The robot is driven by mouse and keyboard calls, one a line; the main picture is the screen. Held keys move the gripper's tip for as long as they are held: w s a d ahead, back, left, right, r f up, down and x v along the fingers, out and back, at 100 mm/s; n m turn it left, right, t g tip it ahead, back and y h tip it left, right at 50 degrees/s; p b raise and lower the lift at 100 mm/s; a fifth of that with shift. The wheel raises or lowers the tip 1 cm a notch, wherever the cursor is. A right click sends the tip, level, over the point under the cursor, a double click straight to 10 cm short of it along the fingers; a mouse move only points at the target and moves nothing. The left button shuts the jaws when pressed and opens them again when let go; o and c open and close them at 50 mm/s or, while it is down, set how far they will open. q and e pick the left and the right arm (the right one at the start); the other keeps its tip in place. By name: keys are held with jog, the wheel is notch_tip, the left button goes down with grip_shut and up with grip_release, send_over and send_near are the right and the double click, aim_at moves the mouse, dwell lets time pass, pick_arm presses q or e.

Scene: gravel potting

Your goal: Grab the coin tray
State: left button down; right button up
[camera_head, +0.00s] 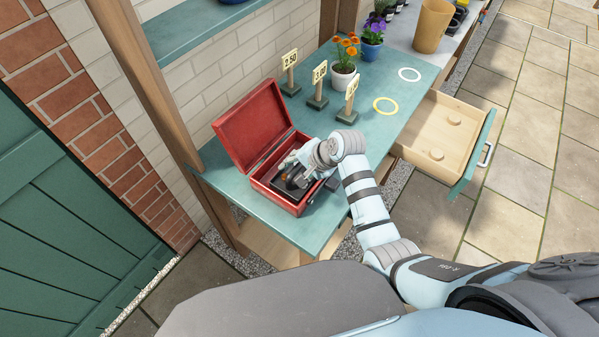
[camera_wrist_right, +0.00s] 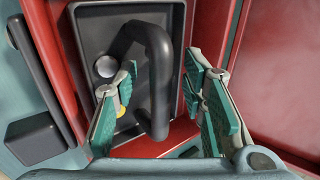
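The coin tray (camera_wrist_right: 92,28) is dark grey with a thick black arched handle (camera_wrist_right: 158,72) and lies inside the open red cash box (camera_head: 273,194). In the right wrist view a silver coin (camera_wrist_right: 107,67) and part of a yellow one lie in the tray. My right gripper (camera_wrist_right: 165,85) is open, with its green-padded fingers on either side of the handle and visible gaps to it. In the head view my right gripper (camera_head: 294,177) reaches down into the box and hides most of the tray. My left gripper is not in view.
The box lid (camera_head: 250,125) stands open at the back left. Price signs (camera_head: 318,88), flower pots (camera_head: 342,76) and two rings (camera_head: 385,105) are farther along the teal bench (camera_head: 340,125). An open wooden drawer (camera_head: 440,135) juts out on the right.

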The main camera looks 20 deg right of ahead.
jog(key=shift+s+r, duration=0.15)
jog(key=shift+c, duration=0.6)
jog(key=shift+s, duration=0.1)
grip_shut()
jog(key=shift+r, duration=0.1)
